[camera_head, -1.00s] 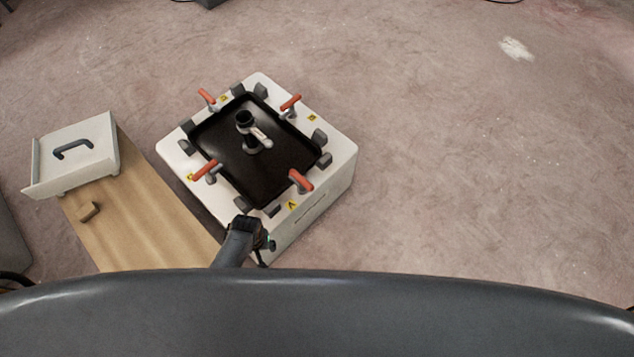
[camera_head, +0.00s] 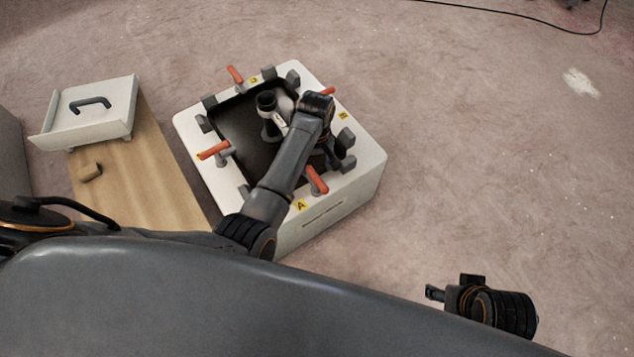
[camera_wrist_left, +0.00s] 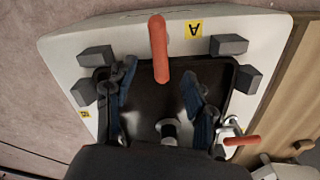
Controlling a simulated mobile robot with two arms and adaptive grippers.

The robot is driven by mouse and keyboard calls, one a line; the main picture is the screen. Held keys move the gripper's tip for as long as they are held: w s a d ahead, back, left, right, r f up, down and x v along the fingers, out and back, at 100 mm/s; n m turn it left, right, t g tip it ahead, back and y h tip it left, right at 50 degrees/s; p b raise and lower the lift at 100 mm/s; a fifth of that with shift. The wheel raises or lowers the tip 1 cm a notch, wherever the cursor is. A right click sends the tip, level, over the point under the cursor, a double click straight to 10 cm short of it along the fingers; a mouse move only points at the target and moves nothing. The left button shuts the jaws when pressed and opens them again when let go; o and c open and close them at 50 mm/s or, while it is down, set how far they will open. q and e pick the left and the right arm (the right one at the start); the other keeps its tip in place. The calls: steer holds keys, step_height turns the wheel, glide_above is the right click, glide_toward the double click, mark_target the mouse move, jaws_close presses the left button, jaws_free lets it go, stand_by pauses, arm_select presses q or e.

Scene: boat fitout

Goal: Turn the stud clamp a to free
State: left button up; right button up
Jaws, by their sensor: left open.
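Stud clamp A has a red handle (camera_head: 317,180) beside the yellow A label (camera_head: 300,205), on the near edge of a white box (camera_head: 365,178). The handle points outward over the rim. My left gripper (camera_head: 333,158) is over the box just beyond this clamp, partly hidden by its own wrist. In the left wrist view the gripper (camera_wrist_left: 160,72) is open, with the red handle (camera_wrist_left: 158,48) lying between and past the fingertips. Whether they touch it is unclear. My right gripper (camera_head: 435,293) is at the lower right, away from the box; its jaw opening is unclear.
Other red-handled clamps (camera_head: 213,150) and grey blocks (camera_head: 348,137) ring the black recessed panel (camera_head: 240,130). A dark and white fitting (camera_head: 268,115) stands inside. A wooden board (camera_head: 135,185) with a white drawer-like piece (camera_head: 95,110) lies left. Floor to the right is clear.

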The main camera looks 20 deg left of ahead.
mark_target(316, 177)
arm_select(q)
steer(key=shift+f, duration=0.9)
step_height(316, 177, down, 6)
steer(key=b, duration=0.3)
steer(key=shift+f+b, duration=0.4)
steer(key=shift+f, duration=0.5)
arm_select(e)
steer(key=w+a+r+t+y, duration=0.1)
steer(key=w+a+r+t, duration=0.1)
steer(key=w+t, duration=0.2)
steer(key=w, duration=0.3)
steer(key=shift+r+t, duration=0.3)
steer(key=shift+r, duration=0.1)
steer(key=shift+a, duration=0.1)
